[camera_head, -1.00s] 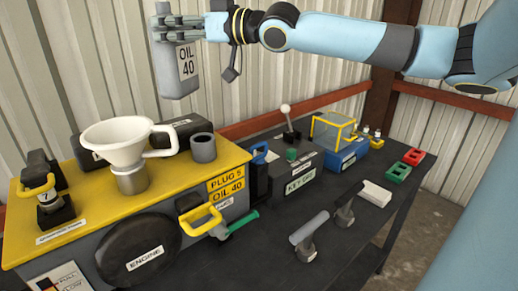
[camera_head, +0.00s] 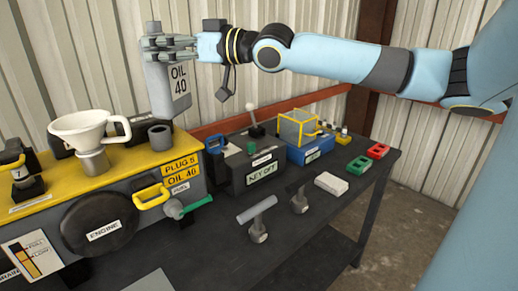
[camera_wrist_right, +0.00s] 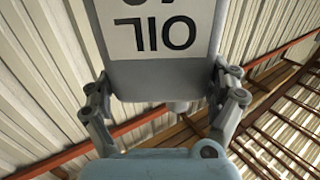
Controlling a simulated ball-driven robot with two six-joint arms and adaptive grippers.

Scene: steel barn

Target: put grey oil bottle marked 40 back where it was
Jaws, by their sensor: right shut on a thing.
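The grey oil bottle (camera_head: 158,101) has a white label reading "OIL 40". My right gripper (camera_head: 168,48) is shut on its upper part and holds it upright in the air, in front of the corrugated wall. In the head view its lower end is just above and behind the grey cylinder on the yellow engine top. In the right wrist view the bottle (camera_wrist_right: 158,72) fills the space between the fingers (camera_wrist_right: 163,92), its label upside down. My left gripper is not in view.
The engine block (camera_head: 160,158) with a yellow top carries a white funnel (camera_head: 88,130) and a grey cylinder (camera_head: 160,135). Right of it on the dark bench stand a "KEY OFF" box (camera_head: 258,172), a blue box with a yellow frame (camera_head: 310,150), a white block (camera_head: 331,184) and hammer-like tools (camera_head: 257,215).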

